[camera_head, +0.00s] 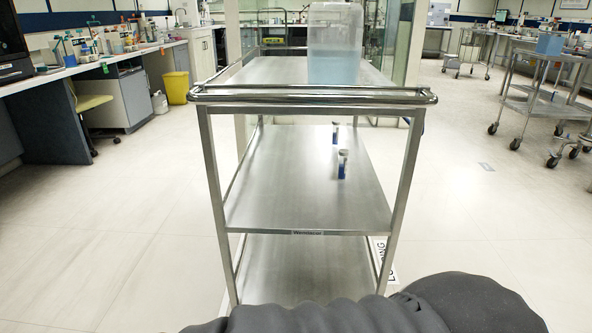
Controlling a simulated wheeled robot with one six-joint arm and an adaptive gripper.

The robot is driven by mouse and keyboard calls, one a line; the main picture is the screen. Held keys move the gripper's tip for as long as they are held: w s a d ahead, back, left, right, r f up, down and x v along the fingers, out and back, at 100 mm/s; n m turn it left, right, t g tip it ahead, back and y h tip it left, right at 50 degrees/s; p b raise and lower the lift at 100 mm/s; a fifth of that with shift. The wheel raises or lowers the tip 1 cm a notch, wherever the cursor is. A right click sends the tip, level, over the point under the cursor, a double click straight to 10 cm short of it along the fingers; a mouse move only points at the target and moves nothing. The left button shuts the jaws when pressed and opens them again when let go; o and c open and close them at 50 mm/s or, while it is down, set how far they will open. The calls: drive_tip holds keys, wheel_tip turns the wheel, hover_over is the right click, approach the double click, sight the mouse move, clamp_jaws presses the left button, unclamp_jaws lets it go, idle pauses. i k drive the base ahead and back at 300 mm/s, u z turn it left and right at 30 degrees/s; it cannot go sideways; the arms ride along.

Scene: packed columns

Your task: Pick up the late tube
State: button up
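Two small tubes stand upright on the middle shelf (285,185) of a steel cart. The nearer tube (342,164) has a white upper part and a blue lower part. The farther tube (335,134) looks similar, stands behind it and slightly left, and is apart from it. I cannot tell which is the late tube; any writing on them is too small to read. My gripper is not in view; only dark parts of my own body show along the bottom edge.
The cart's top handle rail (310,96) and top shelf are above the tubes. A clear container with blue liquid (335,50) stands on the top shelf. The lower shelf (305,268) looks bare. A floor sign (384,262) lies by the right leg. Floor is free on both sides.

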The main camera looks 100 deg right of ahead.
sight(343, 154)
drive_tip(key=i, duration=0.5)
drive_tip(key=z, duration=5.05)
drive_tip(key=i, duration=0.5)
